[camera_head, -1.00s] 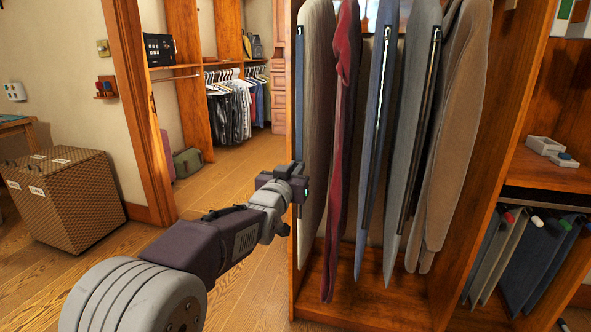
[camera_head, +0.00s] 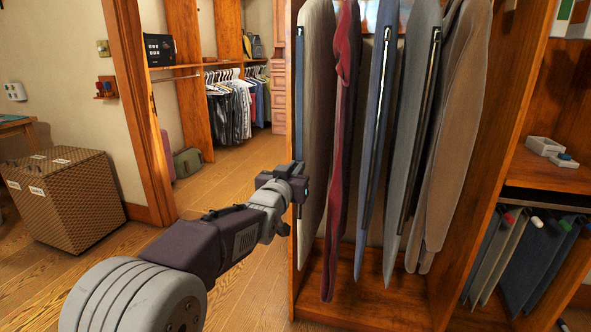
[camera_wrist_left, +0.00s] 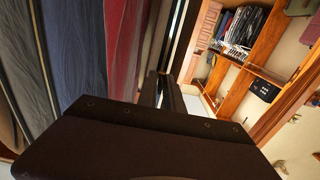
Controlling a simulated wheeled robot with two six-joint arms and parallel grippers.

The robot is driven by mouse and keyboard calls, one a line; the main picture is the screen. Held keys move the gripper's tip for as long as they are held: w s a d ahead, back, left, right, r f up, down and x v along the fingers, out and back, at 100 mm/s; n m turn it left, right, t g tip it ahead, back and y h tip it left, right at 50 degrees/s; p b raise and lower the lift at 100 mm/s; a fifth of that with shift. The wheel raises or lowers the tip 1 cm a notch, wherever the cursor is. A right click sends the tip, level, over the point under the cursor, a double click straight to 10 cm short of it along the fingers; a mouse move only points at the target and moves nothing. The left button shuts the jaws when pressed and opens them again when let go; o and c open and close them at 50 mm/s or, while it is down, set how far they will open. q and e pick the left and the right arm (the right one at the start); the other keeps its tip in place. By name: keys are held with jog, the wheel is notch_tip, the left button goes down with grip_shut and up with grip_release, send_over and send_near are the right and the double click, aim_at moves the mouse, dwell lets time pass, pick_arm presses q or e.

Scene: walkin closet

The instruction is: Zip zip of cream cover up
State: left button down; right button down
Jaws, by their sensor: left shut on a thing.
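The cream cover (camera_head: 319,90) hangs upright at the left end of the rack, by the wooden side panel. It looks beige-grey, and a dark zip strip (camera_head: 300,70) runs down its left edge. My left gripper (camera_head: 297,172) is at this edge, around the middle of the cover's height. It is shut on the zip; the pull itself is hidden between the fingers. In the left wrist view the fingers (camera_wrist_left: 161,90) point away to the strip beside the cover (camera_wrist_left: 157,35). My right gripper is not in view.
A red garment (camera_head: 340,150), a blue cover (camera_head: 376,130) and grey and brown ones hang close to the right. The wooden side panel (camera_head: 294,270) stands close to my left gripper. A patterned box (camera_head: 65,200) is on the floor at left. Open floor lies between.

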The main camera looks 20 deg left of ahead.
pick_arm(q)
notch_tip(320, 180, up, 32)
jog(key=p, duration=2.4)
jog(key=shift+p, duration=0.3)
jog(key=c, duration=1.6)
grip_release()
jog(key=shift+f, duration=0.1)
jog(key=shift+s, duration=0.45)
send_near(300, 33)
jog(key=s, duration=0.2)
jog(key=shift+s, duration=0.35)
